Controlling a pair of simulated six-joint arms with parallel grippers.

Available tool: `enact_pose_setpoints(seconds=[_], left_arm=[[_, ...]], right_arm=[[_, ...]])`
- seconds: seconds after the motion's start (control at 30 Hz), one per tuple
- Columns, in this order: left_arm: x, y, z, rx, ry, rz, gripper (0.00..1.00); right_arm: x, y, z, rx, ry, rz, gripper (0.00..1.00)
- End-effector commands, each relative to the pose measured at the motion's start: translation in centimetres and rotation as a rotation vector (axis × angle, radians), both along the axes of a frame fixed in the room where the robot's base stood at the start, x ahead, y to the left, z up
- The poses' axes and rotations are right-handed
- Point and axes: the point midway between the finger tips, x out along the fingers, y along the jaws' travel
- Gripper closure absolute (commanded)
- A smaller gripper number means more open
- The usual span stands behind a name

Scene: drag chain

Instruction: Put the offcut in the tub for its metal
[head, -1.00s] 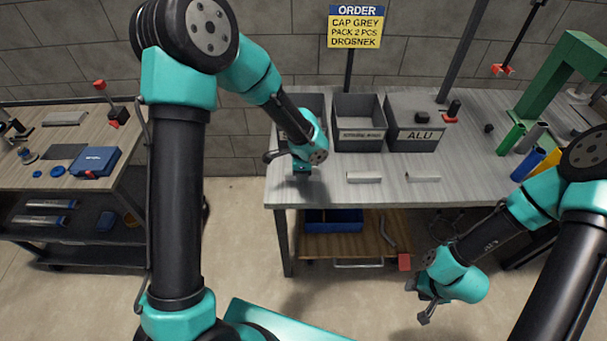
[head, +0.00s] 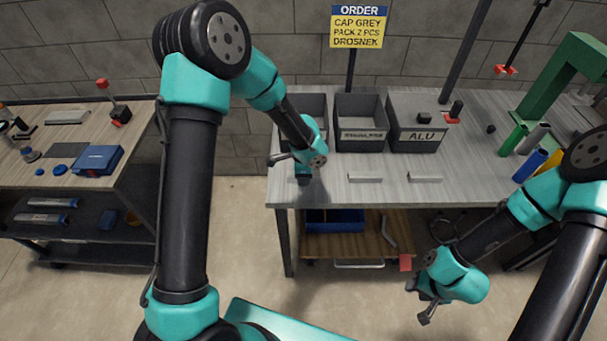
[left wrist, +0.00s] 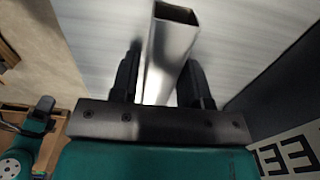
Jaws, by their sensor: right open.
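My left gripper (head: 303,180) is at the left front of the grey workbench, in front of the left tub. In the left wrist view its fingers (left wrist: 160,85) are closed about a square hollow metal offcut (left wrist: 172,50), its open end showing at the top. The head view hides this offcut behind the wrist. Three grey tubs stand in a row: left tub (head: 318,103), middle tub (head: 360,145) with a label too small to read, and the tub marked ALU (head: 400,143). The left tub's lettering partly shows in the left wrist view (left wrist: 265,130). My right gripper (head: 427,305) is open and empty, low in front of the bench.
Two more metal pieces lie on the workbench, one in the middle (head: 365,177) and one to its right (head: 425,178). Coloured tubes (head: 529,165) and a green frame (head: 560,75) stand at the right. An order sign (head: 357,28) rises behind the tubs. A side bench (head: 60,150) is at left.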

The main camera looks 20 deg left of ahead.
Motion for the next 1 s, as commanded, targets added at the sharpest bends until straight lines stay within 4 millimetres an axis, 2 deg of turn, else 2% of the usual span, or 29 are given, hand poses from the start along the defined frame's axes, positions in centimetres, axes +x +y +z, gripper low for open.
enact_pose_setpoints(seconds=[0.03,0.13,0.43,0.57,0.77,1.0], left_arm=[[0.0,0.0,0.0,0.0,0.0,0.0,0.53],[0.0,0.0,0.0,0.0,0.0,0.0,0.44],[0.0,0.0,-0.1,0.0,0.0,-0.001,0.43],[0.1,0.0,0.7,0.001,-0.003,0.0,0.43],[0.0,0.0,3.5,-0.001,-0.004,0.0,0.43],[-0.3,0.0,8.1,-0.002,-0.005,0.0,0.43]], right_arm=[[0.0,0.0,0.0,0.0,0.0,0.0,0.57],[0.0,0.0,0.0,0.0,0.0,0.0,0.57],[0.0,0.0,0.0,0.0,0.0,0.0,0.57],[0.0,0.0,0.0,0.0,0.0,0.0,0.57],[0.0,0.0,0.0,0.0,0.0,0.0,0.57],[0.0,0.0,0.0,0.0,0.0,0.0,0.57]])
